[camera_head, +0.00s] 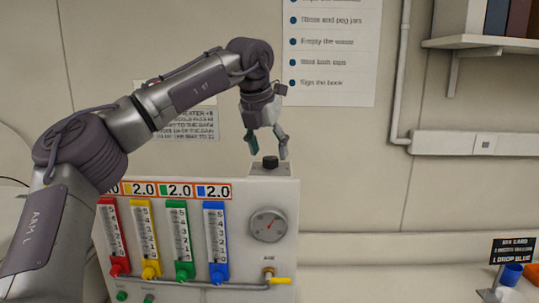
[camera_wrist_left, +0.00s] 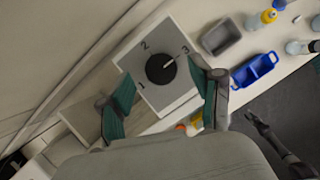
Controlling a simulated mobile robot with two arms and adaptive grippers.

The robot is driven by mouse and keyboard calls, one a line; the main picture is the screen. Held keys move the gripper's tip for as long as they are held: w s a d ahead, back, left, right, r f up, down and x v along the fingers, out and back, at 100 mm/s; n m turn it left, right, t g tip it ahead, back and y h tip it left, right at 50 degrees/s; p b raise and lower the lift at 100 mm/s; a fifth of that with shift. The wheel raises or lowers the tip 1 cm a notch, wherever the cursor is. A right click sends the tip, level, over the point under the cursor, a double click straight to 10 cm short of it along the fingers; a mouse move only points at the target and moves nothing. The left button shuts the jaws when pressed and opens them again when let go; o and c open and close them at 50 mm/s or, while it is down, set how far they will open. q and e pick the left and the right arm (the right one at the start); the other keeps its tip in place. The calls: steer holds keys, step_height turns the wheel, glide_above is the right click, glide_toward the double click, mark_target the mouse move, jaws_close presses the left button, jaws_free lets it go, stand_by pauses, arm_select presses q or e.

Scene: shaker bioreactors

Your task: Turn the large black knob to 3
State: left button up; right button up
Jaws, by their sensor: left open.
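The large black knob (camera_head: 270,162) stands on top of a pale box behind the flowmeter panel. In the left wrist view the knob (camera_wrist_left: 160,69) sits on a light plate (camera_wrist_left: 158,100) marked 1, 2 and 3. My left gripper (camera_head: 269,153) is open just above the knob, pointing down. In the wrist view its teal fingers (camera_wrist_left: 161,71) are spread wide on either side of the knob, with clear gaps. A dark arm end, seemingly my right gripper (camera_wrist_left: 262,124), shows at the lower right; its jaws are unclear.
The panel's coloured flowmeters (camera_head: 183,240) and round gauge (camera_head: 268,225) stand in front of and below the knob. A grey tray (camera_wrist_left: 221,38), blue rack (camera_wrist_left: 253,70) and several bottles lie on the bench beyond. A shelf (camera_head: 480,43) hangs at right.

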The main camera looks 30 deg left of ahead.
arm_select(q)
steer(key=v, duration=1)
steer(key=shift+s+f, duration=0.1)
